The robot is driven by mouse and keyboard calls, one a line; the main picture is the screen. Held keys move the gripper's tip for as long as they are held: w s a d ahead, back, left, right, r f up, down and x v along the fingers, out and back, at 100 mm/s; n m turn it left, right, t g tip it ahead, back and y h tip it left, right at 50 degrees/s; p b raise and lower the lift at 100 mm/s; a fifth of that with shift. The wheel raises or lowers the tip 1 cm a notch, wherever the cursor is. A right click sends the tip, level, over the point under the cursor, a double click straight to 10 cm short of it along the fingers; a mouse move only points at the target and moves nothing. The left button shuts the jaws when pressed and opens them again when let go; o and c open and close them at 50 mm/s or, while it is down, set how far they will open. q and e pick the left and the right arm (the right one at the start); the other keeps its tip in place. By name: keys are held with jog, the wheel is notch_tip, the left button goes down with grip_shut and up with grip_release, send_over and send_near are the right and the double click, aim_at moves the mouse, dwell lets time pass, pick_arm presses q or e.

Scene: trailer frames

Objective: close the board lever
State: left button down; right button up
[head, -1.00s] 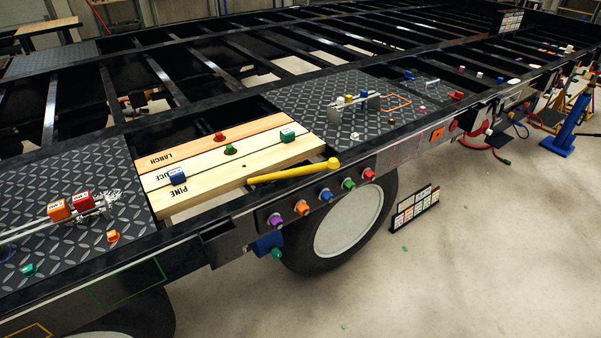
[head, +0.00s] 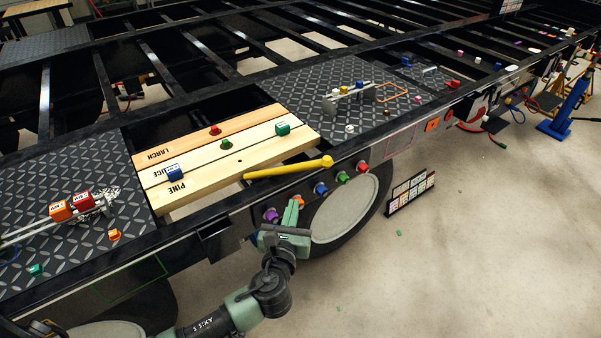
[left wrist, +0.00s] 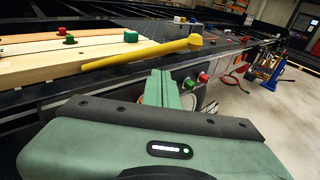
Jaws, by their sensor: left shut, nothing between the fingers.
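The yellow board lever (head: 288,169) lies along the front edge of the wooden boards, its round knob at the right end. It also shows in the left wrist view (left wrist: 140,54), beyond and above the fingers. My left gripper (head: 292,208) is shut and empty. It is below the lever, in front of the frame's side rail near the orange and purple knobs, apart from the lever in the picture. Its green fingers show together in the left wrist view (left wrist: 163,84). The boards (head: 220,150) are labelled LARCH and PINE, with a middle label partly hidden by a blue block. My right gripper is not in view.
Coloured knobs (head: 321,189) line the side rail under the lever. Blocks (head: 174,172) and small knobs sit on the boards. A wheel (head: 345,210) is below the rail. A sign stand (head: 410,190) is on the floor to the right, where the floor is mostly clear.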

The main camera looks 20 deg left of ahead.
aim_at(304, 169)
pick_arm(q)
jog(key=w, duration=0.4)
jog(key=w+a+p, duration=0.1)
jog(key=w, duration=0.3)
jog(key=w+a, duration=0.1)
jog(key=w, duration=0.3)
jog(key=shift+w+f+p, duration=0.3)
jog(key=shift+d, duration=0.1)
jog(key=shift+w+d+f+n+y+b, duration=0.1)
jog(key=shift+w+d+n+y+b, duration=0.1)
jog(key=shift+w+n+y+b, duration=0.6)
jog(key=w+n+g+y+b, duration=0.1)
jog(key=w+y+b, duration=0.1)
jog(key=w+b, duration=0.1)
jog(key=w+a+n+g+y+b, duration=0.1)
jog(key=w+y+b, duration=0.1)
jog(key=b, duration=0.1)
jog(key=w+n+g+y+b, duration=0.1)
jog(key=w+n+y+b, duration=0.1)
jog(key=w+b, duration=0.1)
jog(key=shift+w+a, duration=0.3)
jog(key=shift+a, duration=0.05)
jog(key=shift+b+x, duration=0.6)
jog(key=shift+x, duration=0.35)
jog(key=shift+w+r, duration=0.1)
jog(key=shift+r, duration=0.15)
